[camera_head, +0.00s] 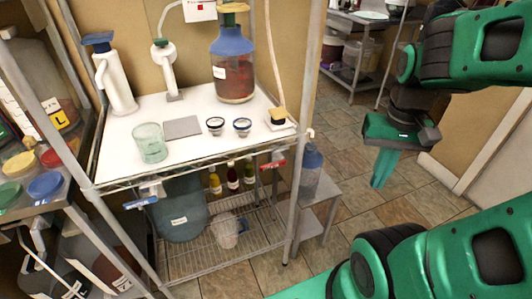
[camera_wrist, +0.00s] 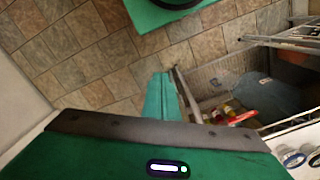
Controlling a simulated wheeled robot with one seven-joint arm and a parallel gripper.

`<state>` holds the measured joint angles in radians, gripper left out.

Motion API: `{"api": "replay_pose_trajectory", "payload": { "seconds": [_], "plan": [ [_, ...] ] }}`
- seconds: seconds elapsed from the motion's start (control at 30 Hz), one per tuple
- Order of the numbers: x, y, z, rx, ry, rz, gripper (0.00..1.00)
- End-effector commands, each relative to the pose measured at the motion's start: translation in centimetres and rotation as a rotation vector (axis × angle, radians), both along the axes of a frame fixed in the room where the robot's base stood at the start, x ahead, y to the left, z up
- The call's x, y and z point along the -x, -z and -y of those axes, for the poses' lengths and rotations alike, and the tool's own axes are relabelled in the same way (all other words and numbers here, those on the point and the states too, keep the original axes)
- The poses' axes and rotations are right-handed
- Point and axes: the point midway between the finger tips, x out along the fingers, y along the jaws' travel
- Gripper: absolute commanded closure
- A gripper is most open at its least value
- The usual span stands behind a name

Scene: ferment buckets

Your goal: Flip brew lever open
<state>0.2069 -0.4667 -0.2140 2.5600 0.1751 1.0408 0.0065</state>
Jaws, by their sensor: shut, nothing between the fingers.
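Two small lever-like fittings sit on the front edge of the wire rack: one with a red handle (camera_head: 272,164) at the right and one with a blue handle (camera_head: 149,191) at the left. I cannot tell which is the brew lever. The red handle also shows in the wrist view (camera_wrist: 241,117), right of my fingers. My gripper (camera_head: 382,182) is shut and empty, hanging with fingers down over the tiled floor, right of the rack and apart from both handles. Its green fingers show in the wrist view (camera_wrist: 162,92).
The white rack top (camera_head: 190,140) holds a glass jar (camera_head: 150,143), a large blue-topped jug (camera_head: 232,65) and small cups. Below are bottles (camera_head: 232,177) and a blue-grey bucket (camera_head: 182,210). A side stand (camera_head: 322,188) with a bottle stands at the rack's right. Floor around my gripper is clear.

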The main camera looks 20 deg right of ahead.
Motion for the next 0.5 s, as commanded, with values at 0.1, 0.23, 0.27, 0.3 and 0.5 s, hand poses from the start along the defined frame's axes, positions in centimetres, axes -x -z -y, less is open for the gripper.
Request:
{"api": "replay_pose_trajectory", "payload": {
  "seconds": [0.1,0.23,0.27,0.3,0.5],
  "plan": [
    [0.1,-1.0,-0.2,0.002,-0.024,0.015,1.00],
    [-4.3,-2.6,-1.1,0.008,-0.110,0.012,1.00],
    [-5.7,-3.0,-1.6,0.010,-0.137,0.012,1.00],
    [-7.6,-3.6,-2.4,0.012,-0.177,0.013,1.00],
    [-16.9,-6.0,-9.0,0.013,-0.383,0.016,1.00]
  ]
}}
